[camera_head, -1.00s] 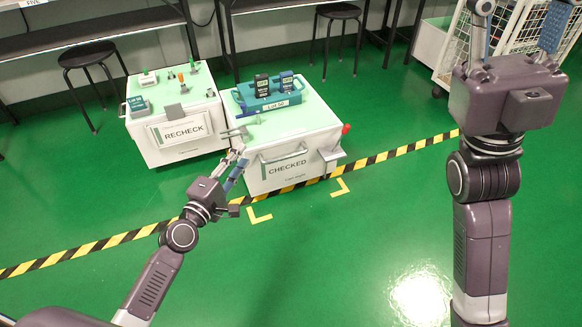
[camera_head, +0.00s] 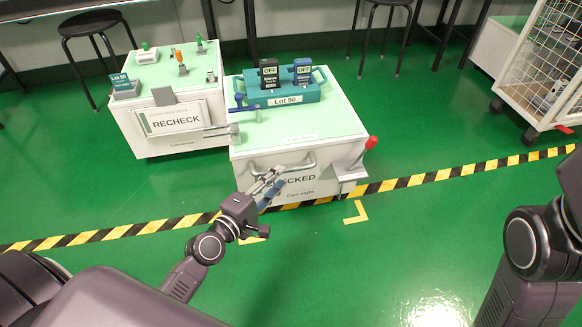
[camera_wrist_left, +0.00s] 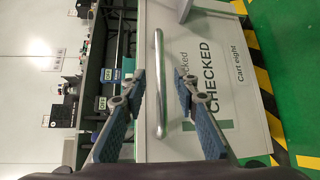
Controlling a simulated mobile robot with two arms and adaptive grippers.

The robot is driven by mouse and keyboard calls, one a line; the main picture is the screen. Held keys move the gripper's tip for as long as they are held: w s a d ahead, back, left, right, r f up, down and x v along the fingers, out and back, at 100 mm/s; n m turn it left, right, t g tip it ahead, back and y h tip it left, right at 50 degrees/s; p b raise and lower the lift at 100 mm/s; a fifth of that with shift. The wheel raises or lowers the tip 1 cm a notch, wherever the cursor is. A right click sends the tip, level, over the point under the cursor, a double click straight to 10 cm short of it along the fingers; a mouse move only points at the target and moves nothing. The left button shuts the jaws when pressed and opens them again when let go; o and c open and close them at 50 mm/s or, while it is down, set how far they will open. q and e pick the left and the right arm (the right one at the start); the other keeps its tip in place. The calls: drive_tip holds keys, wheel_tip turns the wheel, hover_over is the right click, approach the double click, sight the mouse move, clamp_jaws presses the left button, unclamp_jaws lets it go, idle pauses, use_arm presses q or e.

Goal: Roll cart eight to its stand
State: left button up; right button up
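Cart eight (camera_head: 330,132) is a white cart with a pale green top and a "CHECKED" sign; the left wrist view shows its "Cart eight" label (camera_wrist_left: 240,63). Its horizontal bar handle (camera_head: 265,173) is on the front face. My left gripper (camera_head: 276,182) is at this handle. In the left wrist view, the fingers of my left gripper (camera_wrist_left: 160,82) are spread, with the handle bar (camera_wrist_left: 158,115) between them and gaps on both sides. Yellow corner marks (camera_head: 356,212) lie on the floor in front of the cart. My right gripper is out of view.
A teal "Lot 50" tray (camera_head: 308,94) with two handheld testers is on cart eight. A lever with a red knob (camera_head: 371,142) sticks out at its right front. The RECHECK cart (camera_head: 143,133) stands close on the left. A wire cage trolley (camera_head: 545,75) is at right. Floor in front is clear.

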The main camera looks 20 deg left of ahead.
sight(287, 168)
use_arm(q)
drive_tip(key=shift+b+x, duration=0.6)
drive_tip(key=shift+x, duration=2.1)
drive_tip(key=shift+c, duration=0.6)
clamp_jaws()
